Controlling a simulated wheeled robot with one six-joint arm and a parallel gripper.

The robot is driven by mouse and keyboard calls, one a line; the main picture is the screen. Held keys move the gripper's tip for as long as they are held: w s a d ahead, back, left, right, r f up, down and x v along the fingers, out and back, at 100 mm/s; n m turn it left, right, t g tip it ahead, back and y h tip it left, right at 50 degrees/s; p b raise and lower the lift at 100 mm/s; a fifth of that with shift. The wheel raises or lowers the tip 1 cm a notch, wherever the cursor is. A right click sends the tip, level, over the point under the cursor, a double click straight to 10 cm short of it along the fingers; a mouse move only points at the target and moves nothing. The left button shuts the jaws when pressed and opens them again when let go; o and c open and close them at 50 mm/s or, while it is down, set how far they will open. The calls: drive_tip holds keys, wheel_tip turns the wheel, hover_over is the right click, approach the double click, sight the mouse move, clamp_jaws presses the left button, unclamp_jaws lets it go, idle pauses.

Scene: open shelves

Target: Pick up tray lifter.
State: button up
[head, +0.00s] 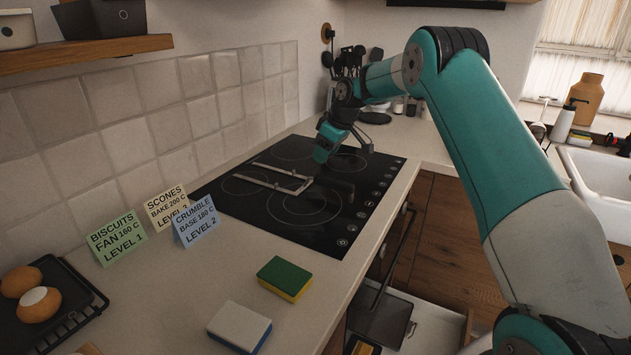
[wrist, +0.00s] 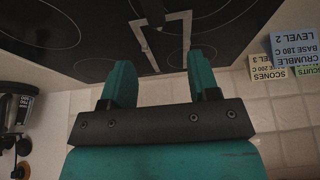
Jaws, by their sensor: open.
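The tray lifter is a thin, light metal U-shaped frame (head: 284,171) lying on the black hob. In the wrist view its pale bars (wrist: 187,36) lie just beyond my fingertips. My gripper (head: 323,153) is above the back part of the hob, behind and to the right of the lifter in the head view. In the wrist view my gripper (wrist: 160,70) has its two teal fingers apart with nothing between them. The lifter is not touched by the fingers, as far as I can tell.
Folded cards (head: 119,236) stand left of the hob (head: 347,213). Two sponges (head: 285,278) (head: 239,327) lie on the front counter. A black rack (head: 81,315) with rolls is at the left. An open drawer is below. A tiled wall and utensils are behind.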

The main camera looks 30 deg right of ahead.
sight(317, 175)
drive_tip(key=x, duration=0.3)
drive_tip(key=shift+w+a+f+p, duration=0.1)
drive_tip(key=shift+w+f+p, duration=0.05)
drive_tip(key=shift+f+p, duration=0.2)
drive_tip(key=shift+d+p+x, duration=0.15)
drive_tip(key=shift+p+x, duration=0.45)
drive_tip(key=shift+x, duration=0.75)
drive_tip(key=shift+d+p+x, duration=0.1)
drive_tip(key=shift+p+x, duration=0.45)
drive_tip(key=shift+x, duration=0.8)
drive_tip(key=shift+f, duration=0.1)
clamp_jaws()
